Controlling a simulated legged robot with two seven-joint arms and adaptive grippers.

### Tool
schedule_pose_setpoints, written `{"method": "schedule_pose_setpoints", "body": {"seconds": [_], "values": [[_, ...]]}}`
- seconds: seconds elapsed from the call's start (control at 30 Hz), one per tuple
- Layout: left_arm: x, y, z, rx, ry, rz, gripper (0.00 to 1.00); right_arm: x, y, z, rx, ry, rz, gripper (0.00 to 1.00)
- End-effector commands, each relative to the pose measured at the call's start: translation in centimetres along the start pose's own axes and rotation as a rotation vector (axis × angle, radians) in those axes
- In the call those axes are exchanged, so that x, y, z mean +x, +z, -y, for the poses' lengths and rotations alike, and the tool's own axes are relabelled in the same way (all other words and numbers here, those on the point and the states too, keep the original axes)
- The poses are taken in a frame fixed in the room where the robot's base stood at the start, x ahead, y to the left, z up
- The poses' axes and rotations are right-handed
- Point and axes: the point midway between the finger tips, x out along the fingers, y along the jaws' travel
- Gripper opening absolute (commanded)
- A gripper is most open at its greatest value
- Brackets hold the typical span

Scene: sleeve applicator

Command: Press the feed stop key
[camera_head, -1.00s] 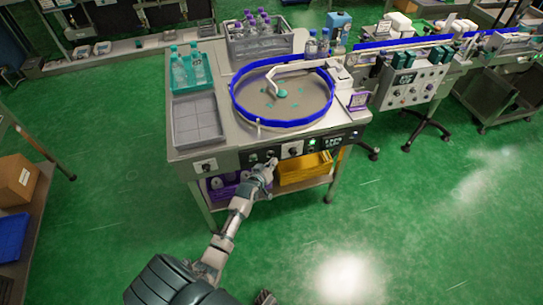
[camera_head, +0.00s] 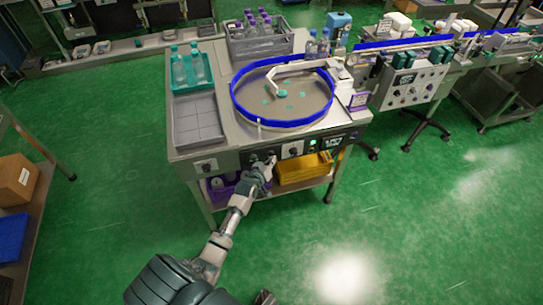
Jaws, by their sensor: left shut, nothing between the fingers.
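The control panel (camera_head: 230,161) runs along the front edge of the feeder table, with several small keys and knobs. Their labels are too small to read, so I cannot tell which is the feed stop key. My left gripper (camera_head: 270,161) is shut and empty. Its fingertips are at the panel front, left of a white plate with a dark knob (camera_head: 292,150). They hide the key behind them, and I cannot tell whether they touch it. My right gripper is not in view.
A round blue-rimmed bowl (camera_head: 236,103) with small teal pieces sits on the table. A grey tray (camera_head: 197,118), a teal bottle tray (camera_head: 178,88) and a grey crate (camera_head: 237,50) stand around it. A yellow bin (camera_head: 300,172) is on the shelf below. Green floor is open in front.

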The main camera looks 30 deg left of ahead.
Motion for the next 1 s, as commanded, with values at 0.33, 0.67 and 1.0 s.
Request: {"method": "schedule_pose_setpoints", "body": {"seconds": [0.33, 0.67, 1.0], "values": [[0.3, -0.24, 0.18, 0.0, 0.001, -0.001, 0.0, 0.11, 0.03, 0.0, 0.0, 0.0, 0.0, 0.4], [0.53, -0.4, 0.34, 0.0, 0.001, -0.001, 0.0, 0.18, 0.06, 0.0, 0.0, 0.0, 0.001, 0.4], [0.33, -0.38, 0.18, 0.0, 0.0, -0.001, 0.0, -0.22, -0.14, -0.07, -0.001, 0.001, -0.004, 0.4]]}}
